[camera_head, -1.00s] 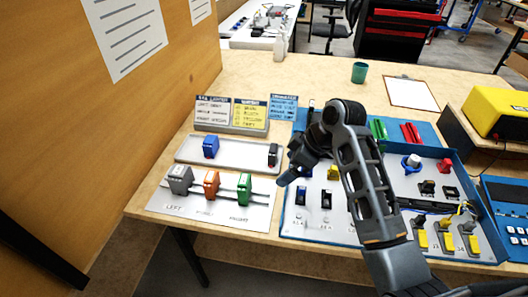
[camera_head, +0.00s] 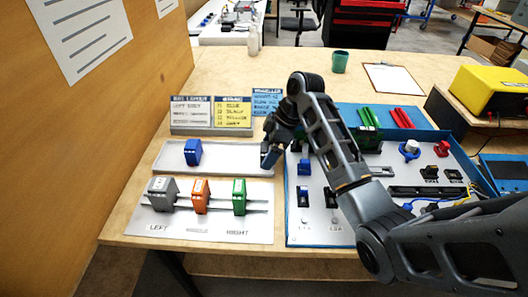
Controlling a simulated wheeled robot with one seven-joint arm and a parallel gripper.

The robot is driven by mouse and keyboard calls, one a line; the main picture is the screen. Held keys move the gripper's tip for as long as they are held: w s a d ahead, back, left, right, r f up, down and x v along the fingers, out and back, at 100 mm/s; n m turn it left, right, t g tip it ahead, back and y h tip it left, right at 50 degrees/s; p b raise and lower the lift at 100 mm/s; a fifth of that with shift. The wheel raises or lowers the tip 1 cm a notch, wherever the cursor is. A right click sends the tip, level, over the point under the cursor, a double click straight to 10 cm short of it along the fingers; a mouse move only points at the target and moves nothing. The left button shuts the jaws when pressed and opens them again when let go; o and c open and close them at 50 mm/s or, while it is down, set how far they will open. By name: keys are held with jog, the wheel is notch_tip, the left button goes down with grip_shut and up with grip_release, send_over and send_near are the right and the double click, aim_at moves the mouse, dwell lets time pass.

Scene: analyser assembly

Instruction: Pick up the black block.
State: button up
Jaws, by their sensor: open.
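The black block (camera_head: 264,147) is at the right end of the light grey tray (camera_head: 228,162). It is mostly covered by my gripper, and only a dark sliver shows left of the fingers. My gripper (camera_head: 270,158) points down at that end of the tray, with its jaws open. From this view I cannot tell whether the fingers are around the block or just in front of it. A blue block (camera_head: 192,152) stands apart near the left end of the same tray.
In front of the tray, a plate with a rail (camera_head: 170,226) carries a grey block (camera_head: 162,194), an orange block (camera_head: 201,195) and a green block (camera_head: 239,196). Label signs (camera_head: 190,114) stand behind the tray. A blue-edged panel (camera_head: 318,240) with parts lies right, under my arm.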

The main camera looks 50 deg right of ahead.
jog(key=shift+w+a+f, duration=0.15)
jog(key=shift+f, duration=0.4)
jog(key=shift+c, duration=0.4)
jog(key=c, duration=1.1)
